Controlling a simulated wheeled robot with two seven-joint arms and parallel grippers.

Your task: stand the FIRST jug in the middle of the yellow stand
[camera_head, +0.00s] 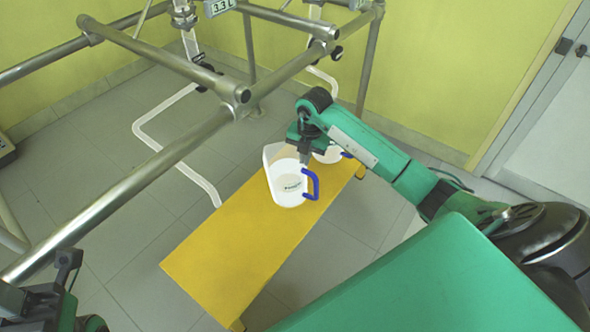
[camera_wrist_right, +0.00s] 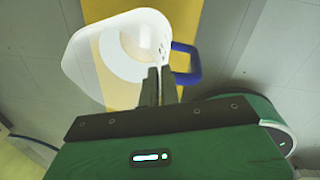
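A white translucent jug (camera_head: 287,186) with a blue handle and a small printed mark is over the yellow stand (camera_head: 225,248), towards its far half. I cannot tell whether its base touches the stand. My right gripper (camera_head: 304,160) is shut on this jug's wall near the handle. In the right wrist view the fingers (camera_wrist_right: 158,86) are close together at the jug (camera_wrist_right: 105,58), beside its blue handle (camera_wrist_right: 188,64). A second white jug (camera_head: 329,154) stands at the stand's far end, partly hidden by my right gripper. Part of my left gripper (camera_head: 66,268) shows at the lower left; its fingertips are unclear.
A metal tube frame (camera_head: 150,172) runs along the left and back, with a bent white tube (camera_head: 160,112) hanging from it beside the stand. A display reading 3.3 L (camera_head: 220,6) is at the top. The stand's near half is bare.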

